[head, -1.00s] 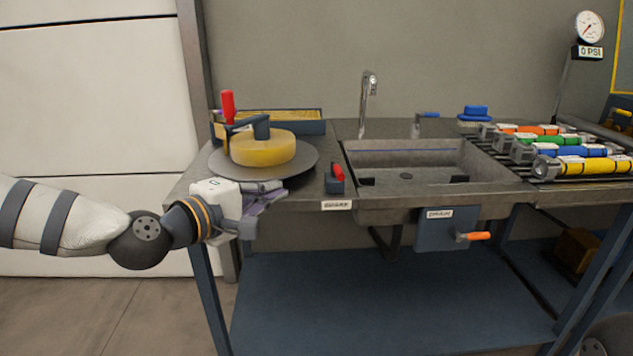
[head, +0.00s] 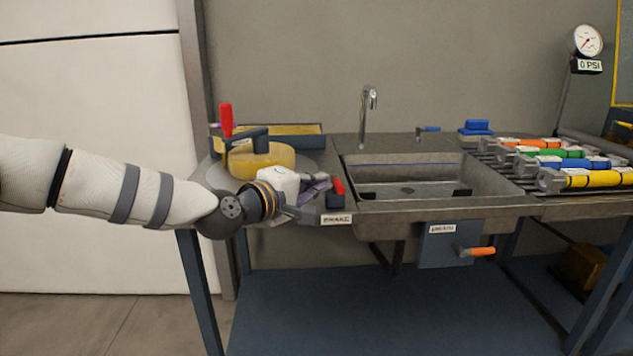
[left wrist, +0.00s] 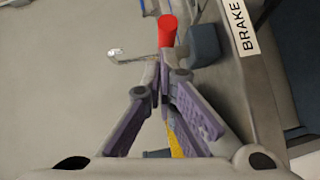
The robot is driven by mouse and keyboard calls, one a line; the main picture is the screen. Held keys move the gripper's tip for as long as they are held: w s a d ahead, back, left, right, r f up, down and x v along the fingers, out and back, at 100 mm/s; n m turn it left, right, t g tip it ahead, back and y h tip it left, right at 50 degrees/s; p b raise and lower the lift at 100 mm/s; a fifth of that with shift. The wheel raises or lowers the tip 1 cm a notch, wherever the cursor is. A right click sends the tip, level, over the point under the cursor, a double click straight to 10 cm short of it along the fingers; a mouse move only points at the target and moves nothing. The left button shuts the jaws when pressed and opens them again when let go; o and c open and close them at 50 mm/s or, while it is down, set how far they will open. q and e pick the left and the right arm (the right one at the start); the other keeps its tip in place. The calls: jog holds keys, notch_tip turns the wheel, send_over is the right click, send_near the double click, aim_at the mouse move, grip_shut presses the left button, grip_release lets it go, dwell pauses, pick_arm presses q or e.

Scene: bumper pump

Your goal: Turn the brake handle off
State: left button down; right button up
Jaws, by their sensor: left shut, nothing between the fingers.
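The brake handle (head: 338,186) is a small red lever on a dark block (head: 335,201) at the bench's front edge, behind the BRAKE label (head: 336,219). My left gripper (head: 326,187) is shut and empty, just left of the handle. In the left wrist view, the red handle (left wrist: 167,30) shows just beyond the fingertips (left wrist: 164,72), with the dark block (left wrist: 204,45) to its right. I cannot tell whether fingertip and handle touch. My right gripper is not in view.
A yellow drum (head: 262,160) with a red-knobbed crank (head: 226,120) stands behind my left wrist. A sink (head: 410,205) with a faucet (head: 367,110) is to the right. An orange-handled valve (head: 480,251) hangs below. Coloured cylinders (head: 590,178) lie on the right rack.

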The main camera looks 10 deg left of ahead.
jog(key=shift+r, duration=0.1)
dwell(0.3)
pick_arm(q)
jog(key=shift+s+d+n+y+p, duration=0.1)
jog(key=shift+d+n+y+p, duration=0.1)
jog(key=shift+n+y+p, duration=0.15)
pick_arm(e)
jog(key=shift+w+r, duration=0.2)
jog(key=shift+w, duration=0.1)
